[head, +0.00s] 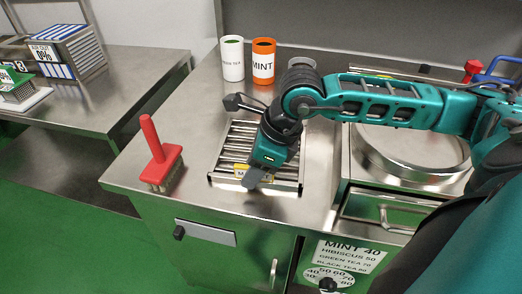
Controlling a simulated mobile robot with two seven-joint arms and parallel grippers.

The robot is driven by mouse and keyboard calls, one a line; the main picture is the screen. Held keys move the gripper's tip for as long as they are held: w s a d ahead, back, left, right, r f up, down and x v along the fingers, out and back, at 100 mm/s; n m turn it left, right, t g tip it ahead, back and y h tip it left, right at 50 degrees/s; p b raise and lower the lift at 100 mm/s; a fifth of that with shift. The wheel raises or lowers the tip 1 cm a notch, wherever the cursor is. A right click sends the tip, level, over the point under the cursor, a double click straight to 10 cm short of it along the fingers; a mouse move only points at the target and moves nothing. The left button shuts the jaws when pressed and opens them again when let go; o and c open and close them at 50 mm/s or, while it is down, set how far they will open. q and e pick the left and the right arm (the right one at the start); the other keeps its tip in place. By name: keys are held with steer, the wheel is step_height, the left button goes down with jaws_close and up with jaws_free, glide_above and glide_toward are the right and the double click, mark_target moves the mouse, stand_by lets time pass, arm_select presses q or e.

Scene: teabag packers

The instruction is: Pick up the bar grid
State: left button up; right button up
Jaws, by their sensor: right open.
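The bar grid (234,144) is a set of parallel metal bars in a rectangular frame, lying in the steel counter. A yellow label (241,170) shows at its front. My right gripper (252,178) is over the front right part of the bar grid, pointing down, and is open. The arm and gripper hide the grid's right and middle part. I cannot tell whether the fingers touch it. My left gripper is not in view.
A red-handled brush (157,152) stands at the counter's left. A white green tea canister (232,60) and an orange mint canister (263,62) stand behind the grid. A round metal lid (415,150) is at the right. A striped box (72,50) sits on the left table.

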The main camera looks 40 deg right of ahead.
jaws_close()
stand_by(0.4)
